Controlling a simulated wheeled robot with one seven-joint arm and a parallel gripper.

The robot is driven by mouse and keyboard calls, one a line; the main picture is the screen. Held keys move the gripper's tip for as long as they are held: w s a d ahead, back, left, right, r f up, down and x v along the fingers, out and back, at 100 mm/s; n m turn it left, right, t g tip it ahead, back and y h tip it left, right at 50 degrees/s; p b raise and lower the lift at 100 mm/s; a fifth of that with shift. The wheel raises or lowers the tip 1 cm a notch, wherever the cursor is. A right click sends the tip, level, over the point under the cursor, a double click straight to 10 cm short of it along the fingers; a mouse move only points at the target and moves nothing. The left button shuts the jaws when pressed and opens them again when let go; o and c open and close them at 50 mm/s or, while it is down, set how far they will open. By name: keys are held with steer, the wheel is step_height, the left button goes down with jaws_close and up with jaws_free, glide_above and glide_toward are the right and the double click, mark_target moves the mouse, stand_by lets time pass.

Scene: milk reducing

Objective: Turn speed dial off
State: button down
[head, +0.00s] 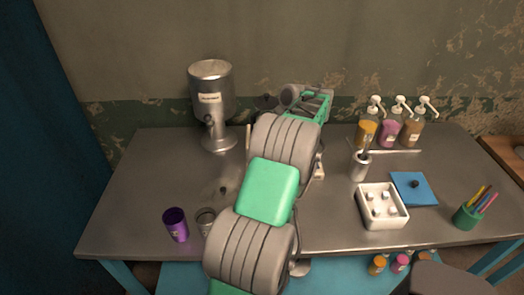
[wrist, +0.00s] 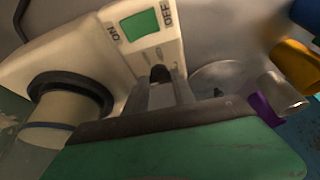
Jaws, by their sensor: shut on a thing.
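In the wrist view a cream machine body (wrist: 150,20) fills the upper left, with a green rocker switch (wrist: 140,25) between the labels ON and OFF. Below the switch is a small black dial knob (wrist: 160,73), with faint markings above it. My gripper (wrist: 163,88) has its two grey fingers on either side of the knob, shut on it. The knob's exact setting is not readable. In the head view my arm covers most of the machine, and the fingertips and dial are hidden.
A steel dispenser (head: 211,105) stands at the back left. A purple cup (head: 176,225) and a metal cup (head: 206,220) are near the front edge. To the right are pump bottles (head: 389,133), a white box (head: 382,207), a blue lid (head: 415,188) and a green pen cup (head: 466,216).

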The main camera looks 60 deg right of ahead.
steer(key=shift+n+p, duration=0.4)
steer(key=shift+n, duration=0.1)
steer(key=c, duration=1)
jaws_free()
steer(key=shift+c, duration=0.2)
steer(key=p+v, duration=0.4)
steer(key=v, duration=0.3)
steer(key=shift+d+r+p, duration=0.2)
steer(key=shift+r+p, duration=0.1)
steer(key=shift+r, duration=0.05)
steer(key=shift+s, duration=0.1)
